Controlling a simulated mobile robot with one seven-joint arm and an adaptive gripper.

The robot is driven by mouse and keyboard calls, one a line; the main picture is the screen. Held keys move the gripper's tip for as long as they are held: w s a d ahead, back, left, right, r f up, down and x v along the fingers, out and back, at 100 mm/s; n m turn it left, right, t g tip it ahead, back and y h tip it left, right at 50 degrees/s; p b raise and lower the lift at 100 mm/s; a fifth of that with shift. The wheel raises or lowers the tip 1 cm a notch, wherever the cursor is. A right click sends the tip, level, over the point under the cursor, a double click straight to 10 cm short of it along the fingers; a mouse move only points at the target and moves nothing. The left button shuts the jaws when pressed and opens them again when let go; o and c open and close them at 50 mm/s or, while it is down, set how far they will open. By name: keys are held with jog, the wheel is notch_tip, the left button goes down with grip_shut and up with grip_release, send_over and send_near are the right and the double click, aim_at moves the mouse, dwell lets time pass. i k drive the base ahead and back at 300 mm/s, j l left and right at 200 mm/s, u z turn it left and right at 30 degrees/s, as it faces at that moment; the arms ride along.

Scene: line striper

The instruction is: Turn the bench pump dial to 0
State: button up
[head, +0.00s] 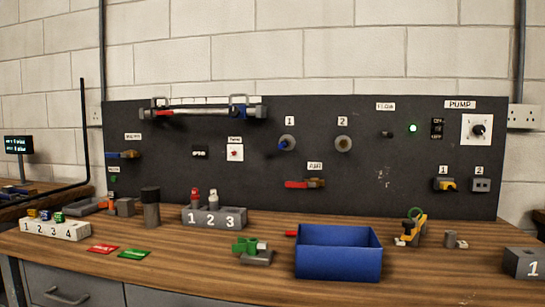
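The pump dial (479,130) is a small dark round knob on a square white plate. It sits at the upper right of the dark panel (340,200), under a white label reading PUMP (460,105). The marks on the plate are too small to read, so I cannot tell where the dial points. Nothing touches the dial. My gripper is not in view.
Left of the dial are a black switch block (437,129) and a lit green lamp (412,128). Below it are two sockets, one with a yellow plug (447,186). On the wooden bench (190,265) stand a blue bin (338,262) and a yellow-black tool (411,231).

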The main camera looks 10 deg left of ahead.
aim_at(478, 129)
jog(key=l+z, duration=0.25)
jog(key=z, duration=0.15)
jog(key=i+l+z, duration=0.1)
jog(key=l+z, duration=0.25)
jog(key=i+l+z, duration=0.1)
jog(key=z, duration=0.3)
jog(key=i+j, duration=0.35)
